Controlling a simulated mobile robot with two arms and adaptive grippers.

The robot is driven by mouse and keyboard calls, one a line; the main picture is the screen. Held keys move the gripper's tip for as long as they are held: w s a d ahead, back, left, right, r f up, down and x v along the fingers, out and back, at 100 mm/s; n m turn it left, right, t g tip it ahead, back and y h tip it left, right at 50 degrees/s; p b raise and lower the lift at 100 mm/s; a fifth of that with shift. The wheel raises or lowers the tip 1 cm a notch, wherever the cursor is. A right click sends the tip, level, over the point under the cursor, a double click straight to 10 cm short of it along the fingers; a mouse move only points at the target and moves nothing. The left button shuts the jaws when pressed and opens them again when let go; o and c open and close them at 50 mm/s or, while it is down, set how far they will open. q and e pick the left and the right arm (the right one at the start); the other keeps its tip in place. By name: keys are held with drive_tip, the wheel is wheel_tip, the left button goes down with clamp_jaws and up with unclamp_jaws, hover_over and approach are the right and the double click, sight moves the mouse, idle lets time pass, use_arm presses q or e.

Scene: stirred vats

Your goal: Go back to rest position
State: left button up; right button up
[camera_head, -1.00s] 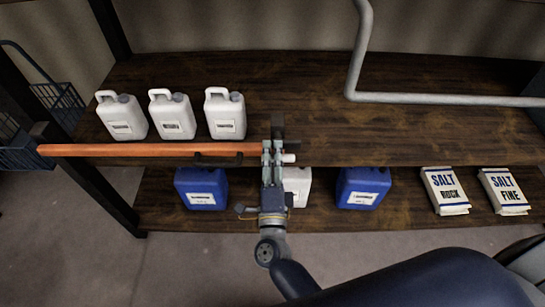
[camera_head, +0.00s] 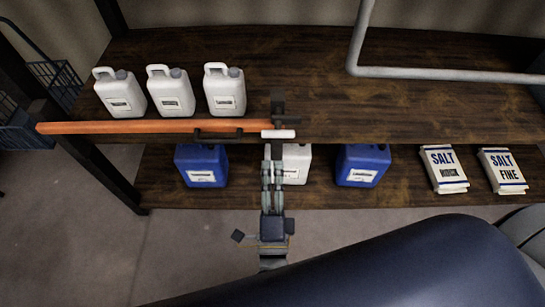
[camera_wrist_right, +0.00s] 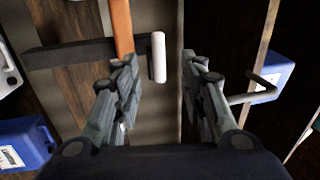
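My right gripper (camera_head: 272,166) is in front of the shelf unit, with its fingers pointing at the shelf. In the right wrist view its two fingers (camera_wrist_right: 161,75) stand apart with nothing held between them. A long orange bar (camera_head: 130,127) runs along the front edge of the upper shelf. At its right end are a dark bracket and a small white handle (camera_head: 279,134), just beyond my fingertips. The white handle also shows in the right wrist view (camera_wrist_right: 158,57), near the left finger. My left gripper is not in view.
Several white jugs (camera_head: 171,92) stand on the upper shelf (camera_head: 320,110) at left. Blue jugs (camera_head: 362,166), a white jug (camera_head: 297,164) and two salt bags (camera_head: 443,169) stand on the lower shelf. A grey pipe (camera_head: 450,74) crosses at upper right. The floor in front is clear.

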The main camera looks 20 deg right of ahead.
drive_tip(key=shift+s+f, duration=0.1)
drive_tip(key=shift+s, duration=0.25)
drive_tip(key=shift+a, duration=0.1)
drive_tip(key=a+f+n+g+y, duration=0.35)
drive_tip(key=f+n+y, duration=0.5)
drive_tip(key=f, duration=0.75)
drive_tip(key=s+d+f+n+g+b, duration=0.15)
drive_tip(key=s+f+n, duration=0.25)
drive_tip(key=f, duration=0.5)
drive_tip(key=s+f+n+g, duration=0.3)
drive_tip(key=f+n, duration=0.1)
drive_tip(key=f, duration=0.5)
drive_tip(key=s+d+f+n+g+h, duration=0.1)
drive_tip(key=s+d+f+n+g, duration=0.2)
drive_tip(key=s, duration=0.9)
drive_tip(key=s+d+f+n+g+h+b, duration=0.1)
drive_tip(key=s+d+f+n+g+h, duration=0.1)
drive_tip(key=s+d+f+n+g, duration=0.2)
drive_tip(key=s+d+f+g, duration=0.3)
drive_tip(key=s+d+f, duration=0.5)
drive_tip(key=f, duration=0.3)
drive_tip(key=shift+s+d+g, duration=0.15)
drive_tip(key=shift+d+g, duration=0.1)
drive_tip(key=shift+g, duration=0.05)
drive_tip(key=shift+f, duration=0.1)
